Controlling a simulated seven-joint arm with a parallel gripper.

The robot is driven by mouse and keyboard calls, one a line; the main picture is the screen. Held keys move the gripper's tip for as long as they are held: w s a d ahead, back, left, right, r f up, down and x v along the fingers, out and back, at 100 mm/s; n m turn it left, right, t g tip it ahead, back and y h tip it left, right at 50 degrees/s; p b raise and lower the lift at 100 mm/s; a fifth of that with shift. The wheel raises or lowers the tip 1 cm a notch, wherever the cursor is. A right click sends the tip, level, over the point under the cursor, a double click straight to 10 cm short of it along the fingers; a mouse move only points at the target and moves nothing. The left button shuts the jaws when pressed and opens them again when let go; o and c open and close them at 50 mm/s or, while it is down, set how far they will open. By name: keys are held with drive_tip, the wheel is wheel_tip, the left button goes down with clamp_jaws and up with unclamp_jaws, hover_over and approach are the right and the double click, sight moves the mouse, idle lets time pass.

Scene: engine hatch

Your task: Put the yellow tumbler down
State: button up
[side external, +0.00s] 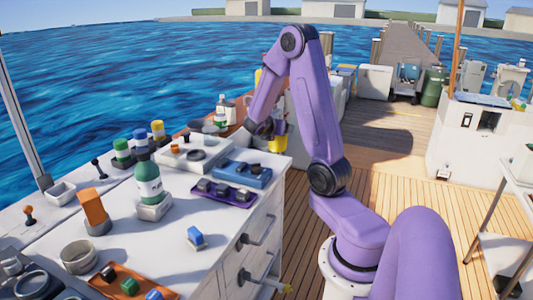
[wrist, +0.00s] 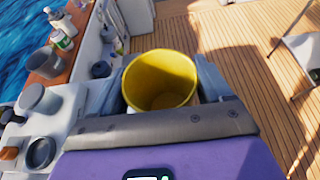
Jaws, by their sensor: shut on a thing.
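The yellow tumbler (wrist: 160,80) is upright with its open mouth facing the wrist camera, and it looks empty. My gripper (wrist: 161,90) is shut on it, with one grey finger on each side. In the side external view the tumbler (side external: 278,138) shows near the far right corner of the white worktop (side external: 225,232), partly behind my gripper (side external: 268,130). I cannot tell whether its base touches anything.
A blue tray (side external: 242,173) and a purple tray (side external: 223,193) with small parts lie on the worktop nearby. A green bottle (side external: 148,180) stands further left. Drawers with handles (side external: 262,230) face the wooden deck (side external: 405,200). Bare worktop shows near the front right.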

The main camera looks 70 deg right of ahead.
drive_tip(key=shift+w+d+f, duration=1.35)
drive_tip(key=shift+d+f, duration=0.15)
drive_tip(key=shift+f, duration=0.55)
drive_tip(key=shift+w+d+f, duration=1.3)
drive_tip(key=shift+d+f, duration=0.2)
drive_tip(key=shift+f, duration=0.5)
drive_tip(key=shift+w+d+f, duration=1.35)
drive_tip(key=shift+d+f, duration=0.15)
drive_tip(key=shift+f, duration=0.55)
drive_tip(key=shift+f, duration=0.15)
drive_tip(key=o, duration=1)
